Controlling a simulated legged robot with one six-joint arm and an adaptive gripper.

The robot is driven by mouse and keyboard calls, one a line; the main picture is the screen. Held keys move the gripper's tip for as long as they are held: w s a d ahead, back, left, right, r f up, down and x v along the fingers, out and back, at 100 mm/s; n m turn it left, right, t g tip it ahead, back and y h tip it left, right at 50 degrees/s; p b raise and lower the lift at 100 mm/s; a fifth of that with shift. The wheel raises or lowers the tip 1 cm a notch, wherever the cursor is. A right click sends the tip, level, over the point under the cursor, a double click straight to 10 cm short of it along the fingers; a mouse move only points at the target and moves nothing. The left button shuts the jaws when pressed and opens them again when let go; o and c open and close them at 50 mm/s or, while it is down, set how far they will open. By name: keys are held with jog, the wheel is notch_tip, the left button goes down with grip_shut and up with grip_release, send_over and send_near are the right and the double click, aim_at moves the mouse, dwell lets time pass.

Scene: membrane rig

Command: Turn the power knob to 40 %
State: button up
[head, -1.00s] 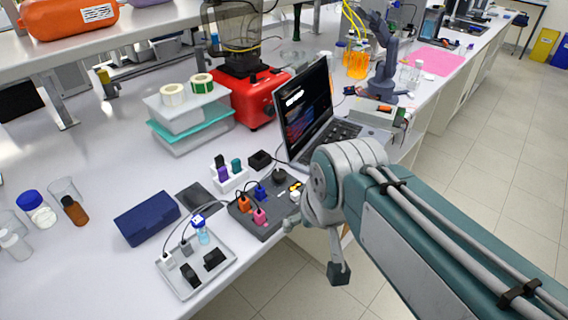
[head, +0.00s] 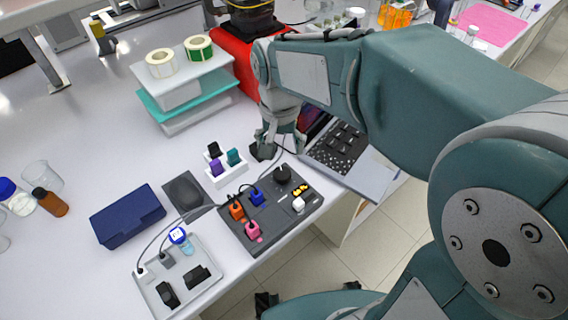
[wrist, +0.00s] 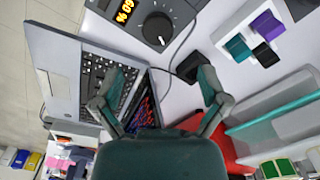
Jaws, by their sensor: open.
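The power knob (head: 283,174) is a black round dial with a white pointer mark, on the far corner of a dark control box (head: 268,229). In the wrist view the knob (wrist: 157,28) shows at the top, beside an orange lit display (wrist: 123,11); its digits are tilted, partly cut off and hard to read. My gripper (head: 279,148) is above the bench just behind the knob, between the box and the laptop. In the wrist view my gripper (wrist: 158,88) has its fingers spread wide, with nothing between them. The knob lies beyond the fingertips, apart from them.
An open laptop (head: 345,160) stands close to the right of my gripper. Orange, blue and pink plugs (head: 253,230) stand in the control box. A small white rack (head: 227,171) is to the left. A red appliance (head: 233,62) stands behind.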

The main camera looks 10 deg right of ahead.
aim_at(282, 172)
jog(key=f, duration=0.8)
jog(key=shift+d+f, duration=0.15)
jog(key=shift+d, duration=0.1)
jog(key=shift+f, duration=0.15)
jog(key=shift+a, duration=0.15)
jog(key=c, duration=1.1)
